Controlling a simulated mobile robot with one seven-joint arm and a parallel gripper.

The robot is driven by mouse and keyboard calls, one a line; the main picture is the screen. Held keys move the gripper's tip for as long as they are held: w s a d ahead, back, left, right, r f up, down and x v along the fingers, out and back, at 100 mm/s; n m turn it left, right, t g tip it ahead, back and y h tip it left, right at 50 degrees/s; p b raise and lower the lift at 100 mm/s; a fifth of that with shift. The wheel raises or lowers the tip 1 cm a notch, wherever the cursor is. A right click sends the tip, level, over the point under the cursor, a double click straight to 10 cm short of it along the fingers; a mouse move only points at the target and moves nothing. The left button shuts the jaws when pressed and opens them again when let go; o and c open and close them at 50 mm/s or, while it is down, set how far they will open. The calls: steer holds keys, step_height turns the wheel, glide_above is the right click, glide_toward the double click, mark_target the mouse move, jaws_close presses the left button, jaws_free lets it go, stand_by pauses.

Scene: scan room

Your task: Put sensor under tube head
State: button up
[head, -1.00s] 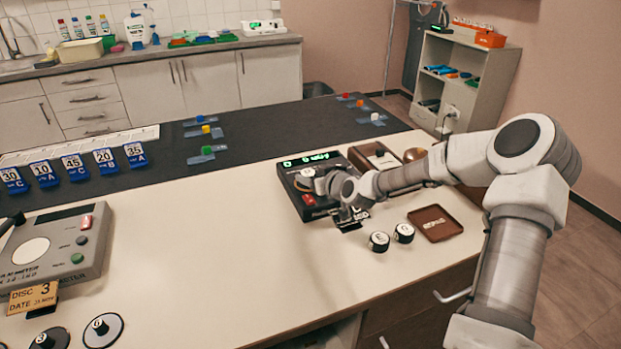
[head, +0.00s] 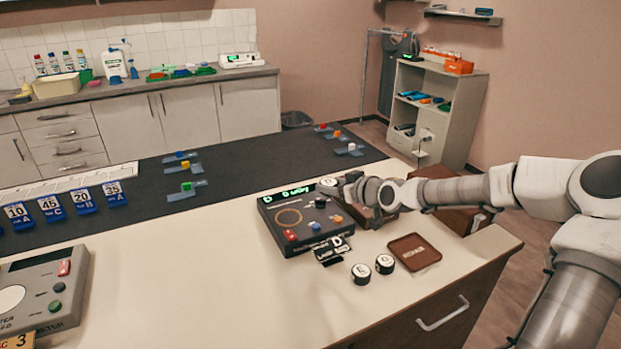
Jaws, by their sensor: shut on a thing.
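My gripper (head: 347,190) is above the far right corner of a black control box (head: 306,239) with a green lit display. It is shut on a small round piece with a white top (head: 328,183), which looks like the sensor. The jaws hide part of it, and any letter on it is too small to read. The box top has an empty orange ring (head: 289,217), a red button and several knobs. Two black round pieces with white lettered tops, one E (head: 361,273) and one G (head: 385,263), stand on the bench in front. I cannot make out the tube head for certain.
A brown tray (head: 414,252) lies right of the lettered pieces. A black label stand (head: 330,250) is at the box's front. A grey meter (head: 42,292) stands at left, with blue number cards (head: 83,201) behind it. The bench middle is clear.

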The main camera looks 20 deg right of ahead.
steer(key=s+a+r+p, duration=0.5)
steer(key=s+a+p, duration=0.1)
steer(key=s+a, duration=0.6)
steer(key=w+d+f+b, duration=0.2)
steer(key=w+d+b, duration=0.1)
steer(key=w+d, duration=0.2)
steer(key=shift+w+b, duration=0.35)
steer(key=shift+w, duration=0.15)
steer(key=w+d+f, duration=0.1)
steer(key=w+d, duration=0.1)
steer(key=w+d+f+b, duration=0.1)
steer(key=w+d, duration=0.1)
steer(key=d, duration=0.1)
steer(key=w+d+b, duration=0.1)
steer(key=w+d, duration=0.1)
steer(key=shift+d+f, duration=0.2)
steer(key=shift+f, duration=0.2)
jaws_close()
steer(key=b, duration=0.3)
glide_above(292, 221)
step_height(292, 221, down, 7)
steer(key=shift+s+f, duration=0.1)
steer(key=shift+f, duration=1.7)
steer(key=shift+b, duration=0.3)
